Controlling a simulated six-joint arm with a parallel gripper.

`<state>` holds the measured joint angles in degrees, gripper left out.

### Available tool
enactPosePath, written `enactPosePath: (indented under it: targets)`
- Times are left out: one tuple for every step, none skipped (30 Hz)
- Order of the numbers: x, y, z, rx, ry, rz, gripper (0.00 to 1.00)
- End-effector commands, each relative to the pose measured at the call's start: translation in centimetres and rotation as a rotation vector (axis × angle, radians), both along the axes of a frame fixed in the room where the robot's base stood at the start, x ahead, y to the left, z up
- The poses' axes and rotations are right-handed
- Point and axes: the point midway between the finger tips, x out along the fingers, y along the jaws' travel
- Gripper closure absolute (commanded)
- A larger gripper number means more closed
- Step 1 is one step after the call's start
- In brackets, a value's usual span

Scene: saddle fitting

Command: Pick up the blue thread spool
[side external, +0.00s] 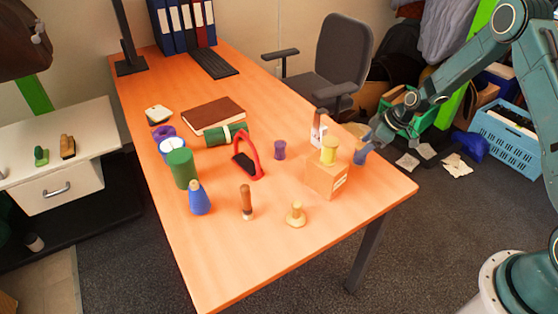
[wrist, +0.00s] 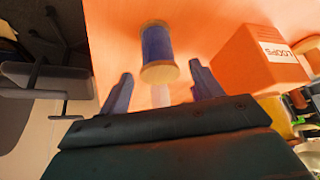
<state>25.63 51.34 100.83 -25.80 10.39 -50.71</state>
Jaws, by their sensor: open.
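The blue thread spool (wrist: 157,45) has pale wooden ends and shows at the top middle of the wrist view. It lies ahead of my gripper (wrist: 160,78), roughly centred between the two spread fingertips, with a gap to each side. The jaws are open and hold nothing. In the side view my gripper (side external: 366,145) is low at the right edge of the table, just right of the cardboard box. There I cannot clearly tell the spool from the bluish fingers.
The orange-brown box (side external: 326,177) stands close by with a yellow spool (side external: 329,150) on top; the box also shows in the wrist view (wrist: 258,60). A small purple spool (side external: 279,150) and a red-handled object (side external: 248,160) stand farther left. The table's front right corner is clear.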

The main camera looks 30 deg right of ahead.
Motion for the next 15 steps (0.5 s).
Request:
enactPosePath:
  targets:
    - [0.2,0.2,-0.6,0.001,0.002,0.001,0.35]
    - [0.3,0.3,-0.8,0.001,0.002,0.000,0.35]
    - [0.5,0.4,-1.1,0.001,0.002,0.000,0.35]
    - [0.6,0.4,-1.3,0.001,0.002,0.001,0.35]
    - [0.7,0.5,-1.4,0.001,0.002,0.001,0.35]
    - [0.7,0.5,-1.6,0.001,0.000,0.000,0.35]
    - [0.8,0.6,-1.7,0.001,0.000,0.000,0.35]
    - [0.8,0.6,-1.7,0.001,0.001,0.000,0.35]
    - [0.8,0.6,-1.8,0.001,0.001,0.000,0.35]
    - [0.8,0.6,-1.8,0.001,0.001,0.000,0.35]
    - [0.8,0.6,-1.8,0.000,0.000,-0.001,0.35]
    - [0.8,0.6,-1.8,0.000,0.000,-0.001,0.35]
    - [0.8,0.6,-1.8,0.000,0.000,-0.001,0.35]
    - [0.8,0.6,-1.8,0.000,0.000,-0.001,0.35]
    - [0.8,0.6,-1.8,0.000,0.000,-0.001,0.35]
